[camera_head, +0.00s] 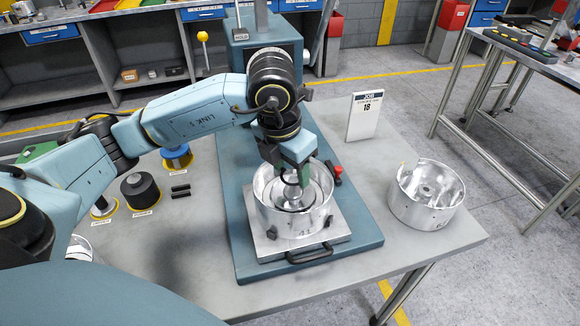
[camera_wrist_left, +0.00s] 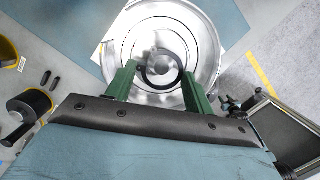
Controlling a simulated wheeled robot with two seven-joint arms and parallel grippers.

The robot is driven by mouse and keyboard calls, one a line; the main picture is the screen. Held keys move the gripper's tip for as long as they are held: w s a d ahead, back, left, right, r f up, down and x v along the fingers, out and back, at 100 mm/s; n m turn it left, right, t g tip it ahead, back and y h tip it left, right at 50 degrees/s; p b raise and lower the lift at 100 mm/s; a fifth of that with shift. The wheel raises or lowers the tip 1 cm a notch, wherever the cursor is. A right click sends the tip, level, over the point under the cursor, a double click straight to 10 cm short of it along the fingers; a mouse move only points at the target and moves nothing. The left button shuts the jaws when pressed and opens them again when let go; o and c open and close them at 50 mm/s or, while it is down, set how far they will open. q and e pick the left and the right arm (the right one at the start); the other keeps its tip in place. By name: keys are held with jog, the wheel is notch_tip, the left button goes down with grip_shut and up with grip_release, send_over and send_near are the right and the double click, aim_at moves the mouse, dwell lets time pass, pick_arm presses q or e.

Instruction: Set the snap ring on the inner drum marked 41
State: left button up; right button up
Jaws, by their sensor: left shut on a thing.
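My left gripper (camera_head: 293,178) points down into the open top of a shiny metal drum (camera_head: 282,222) on a square plate. In the left wrist view, its green fingers (camera_wrist_left: 159,74) are shut on a thin dark snap ring (camera_wrist_left: 145,79), held over the middle of the drum (camera_wrist_left: 205,52). The ring lies around the central hub as seen from above; whether it touches the hub I cannot tell. A second metal drum (camera_head: 425,209) stands open on the table to the right. My right gripper is out of view.
The plate lies on a blue-green base (camera_head: 350,233) with a black front handle. A white job card (camera_head: 365,117) stands behind. A black cylinder (camera_head: 139,190) and a blue part (camera_head: 177,157) stand left. The table is clear between the base and the right drum.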

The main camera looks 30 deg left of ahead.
pick_arm(q)
jog(key=o, duration=1.1)
notch_tip(320, 180, up, 9)
jog(key=p, duration=0.5)
jog(key=shift+p, duration=0.35)
jog(key=shift+s, duration=0.1)
